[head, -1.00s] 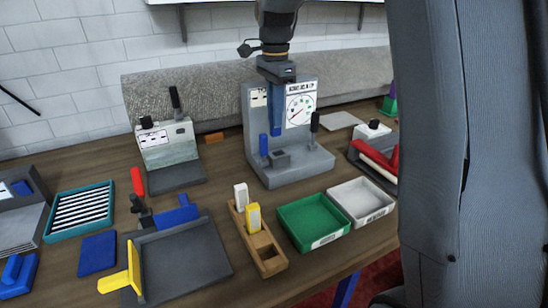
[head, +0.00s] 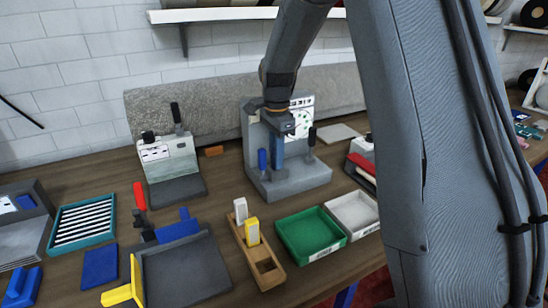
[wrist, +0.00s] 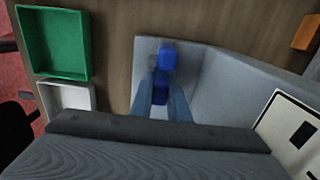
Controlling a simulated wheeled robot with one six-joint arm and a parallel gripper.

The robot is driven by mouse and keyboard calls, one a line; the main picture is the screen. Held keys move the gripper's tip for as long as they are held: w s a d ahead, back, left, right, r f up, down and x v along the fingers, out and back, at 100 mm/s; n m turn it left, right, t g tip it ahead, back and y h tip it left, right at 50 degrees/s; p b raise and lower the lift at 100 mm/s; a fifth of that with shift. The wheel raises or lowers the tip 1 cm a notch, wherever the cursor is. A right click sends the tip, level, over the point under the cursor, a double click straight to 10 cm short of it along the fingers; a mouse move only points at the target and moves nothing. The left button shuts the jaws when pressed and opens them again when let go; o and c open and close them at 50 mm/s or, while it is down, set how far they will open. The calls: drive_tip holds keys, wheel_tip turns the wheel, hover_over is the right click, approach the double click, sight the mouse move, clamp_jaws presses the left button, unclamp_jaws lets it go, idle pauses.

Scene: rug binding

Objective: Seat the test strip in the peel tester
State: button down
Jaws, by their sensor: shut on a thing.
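The peel tester (head: 310,176) is a grey stand with a dial panel (head: 301,115), a blue lever on its left (head: 262,162) and a black lever on its right (head: 312,136). My gripper (head: 277,166) points down, low over the tester's base between the levers. In the wrist view, my gripper (wrist: 162,108) is shut on a small dark blue piece (wrist: 160,95), apparently the test strip. The bright blue lever (wrist: 167,56) shows just beyond the fingertips. The strip's lower end and any contact with the tester's clamp cannot be made out.
A green tray (head: 308,255) and a white tray (head: 371,228) stand front right of the tester. A wooden holder (head: 272,276) with white and yellow blocks stands in front. A second grey device (head: 168,158) stands left. A rolled rug (head: 205,115) lies behind.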

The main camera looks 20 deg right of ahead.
drive_tip(key=shift+f, duration=0.1)
drive_tip(key=c, duration=1.7)
unclamp_jaws()
wheel_tip(320, 180, up, 12)
drive_tip(key=shift+r+b, duration=0.1)
drive_tip(key=shift+b, duration=1.1)
drive_tip(key=s+f+n, duration=0.5)
drive_tip(key=s, duration=0.3)
drive_tip(key=s+f+n, duration=0.5)
drive_tip(key=s, duration=0.3)
drive_tip(key=s+f+n+t, duration=0.1)
drive_tip(key=s+f+n, duration=0.4)
drive_tip(key=s, duration=0.3)
drive_tip(key=shift+s+a+f+n, duration=0.2)
drive_tip(key=shift+s+f+n, duration=0.1)
drive_tip(key=shift+f, duration=0.3)
drive_tip(key=shift+s+a+f, duration=0.15)
drive_tip(key=shift+s, duration=0.1)
